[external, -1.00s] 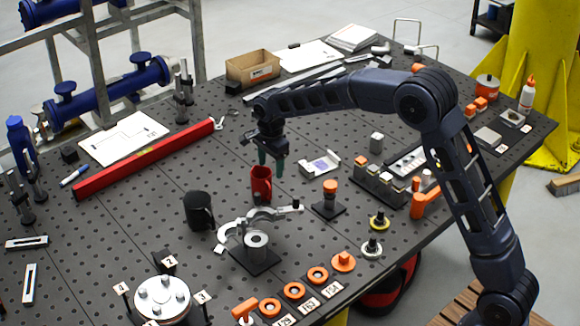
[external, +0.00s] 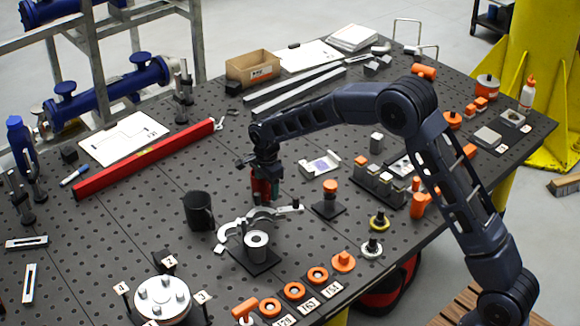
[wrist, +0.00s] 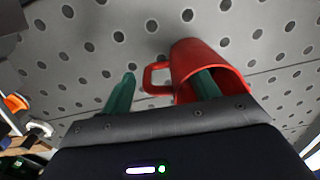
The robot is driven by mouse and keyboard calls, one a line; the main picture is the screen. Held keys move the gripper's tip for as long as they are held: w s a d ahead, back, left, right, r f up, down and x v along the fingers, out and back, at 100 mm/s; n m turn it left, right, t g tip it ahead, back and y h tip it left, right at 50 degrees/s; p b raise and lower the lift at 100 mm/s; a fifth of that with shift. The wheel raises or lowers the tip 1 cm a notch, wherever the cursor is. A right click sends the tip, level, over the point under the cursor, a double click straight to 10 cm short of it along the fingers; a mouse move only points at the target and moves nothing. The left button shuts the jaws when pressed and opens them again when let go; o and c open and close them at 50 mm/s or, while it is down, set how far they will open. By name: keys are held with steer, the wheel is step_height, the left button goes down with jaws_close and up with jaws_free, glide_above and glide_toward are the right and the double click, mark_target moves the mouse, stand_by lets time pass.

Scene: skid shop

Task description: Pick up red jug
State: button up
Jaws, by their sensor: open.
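The red jug (external: 256,184) stands on the dark perforated table, partly hidden behind my gripper in the external view. In the wrist view the red jug (wrist: 190,62) shows its open rim toward me and its handle to the left. My gripper (external: 265,190) is lowered over the jug and open. In the wrist view one green finger of my gripper (wrist: 163,92) reaches into the jug's mouth. The other finger is outside, to the left beyond the handle. I cannot tell whether either finger touches the jug.
A black mug (external: 197,212) stands to the left of the jug. A silver clamp (external: 262,214) and a metal cylinder on a plate (external: 256,246) are just in front. An orange-topped part (external: 329,198) and a white holder (external: 320,164) are to the right. Bare table lies behind the jug.

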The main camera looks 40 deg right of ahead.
mark_target(268, 197)
step_height(268, 197, down, 4)
steer(key=shift+r, duration=0.25)
steer(key=shift+c, duration=0.4)
steer(key=c, duration=1.2)
steer(key=shift+r, duration=0.25)
step_height(268, 197, up, 19)
steer(key=shift+r, duration=0.15)
steer(key=shift+r, duration=0.15)
stand_by(3.0)
